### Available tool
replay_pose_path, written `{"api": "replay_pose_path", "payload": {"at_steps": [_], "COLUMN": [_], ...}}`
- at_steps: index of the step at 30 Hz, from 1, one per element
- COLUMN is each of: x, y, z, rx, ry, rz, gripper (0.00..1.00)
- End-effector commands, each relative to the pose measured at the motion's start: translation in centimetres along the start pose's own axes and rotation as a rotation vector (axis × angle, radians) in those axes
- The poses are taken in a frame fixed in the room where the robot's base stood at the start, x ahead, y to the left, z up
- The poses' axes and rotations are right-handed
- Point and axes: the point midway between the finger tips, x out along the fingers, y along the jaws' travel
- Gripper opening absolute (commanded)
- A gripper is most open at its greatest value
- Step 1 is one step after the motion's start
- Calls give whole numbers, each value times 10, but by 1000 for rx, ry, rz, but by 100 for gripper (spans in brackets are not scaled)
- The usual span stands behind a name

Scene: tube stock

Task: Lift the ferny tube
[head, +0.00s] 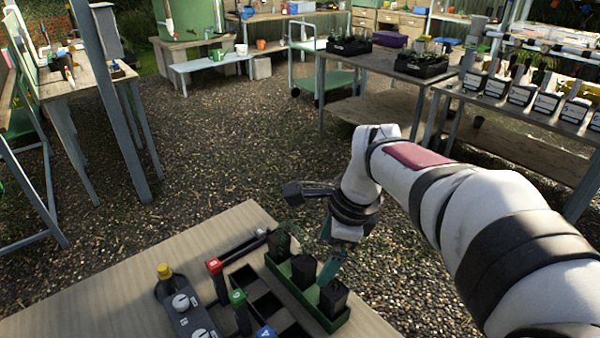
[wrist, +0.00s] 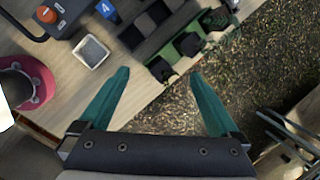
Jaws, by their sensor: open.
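A green tray (head: 308,304) near the right edge of the wooden table holds a row of dark square tubes. The far tube (head: 283,244) has fine green foliage and looks like the ferny one; its foliage shows at the top of the wrist view (wrist: 215,18). A middle tube (head: 303,270) and a near tube (head: 334,298) stand in the same tray, their contents hard to make out. My gripper (head: 328,258) is over the tray's right side, its teal fingers apart. In the wrist view nothing is between the fingers (wrist: 160,76); the tubes lie beyond the fingertips.
A black compartment rack (head: 243,280) with red, green and blue tags stands left of the tray. A dark control box (head: 180,300) with a yellow knob is further left. A white square dish (wrist: 90,52) shows in the wrist view. The table's left part (head: 90,310) is bare.

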Motion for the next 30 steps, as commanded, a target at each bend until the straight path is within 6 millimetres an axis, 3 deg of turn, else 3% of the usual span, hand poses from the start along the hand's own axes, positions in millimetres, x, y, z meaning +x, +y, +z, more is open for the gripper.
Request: {"api": "replay_pose_path", "payload": {"at_steps": [1,3,7,11,18,30], "x": [18,40,71,91,158,226], "y": [-39,-83,-127,-139,-145,-146], "z": [16,36,59,67,70,70], "rx": [172,412,694,779,779,778], "ry": [-16,-46,-95,-110,-109,-109], "rz": [-19,-52,-79,-83,-81,-83], "gripper": [98,98,98,98,98,98]}}
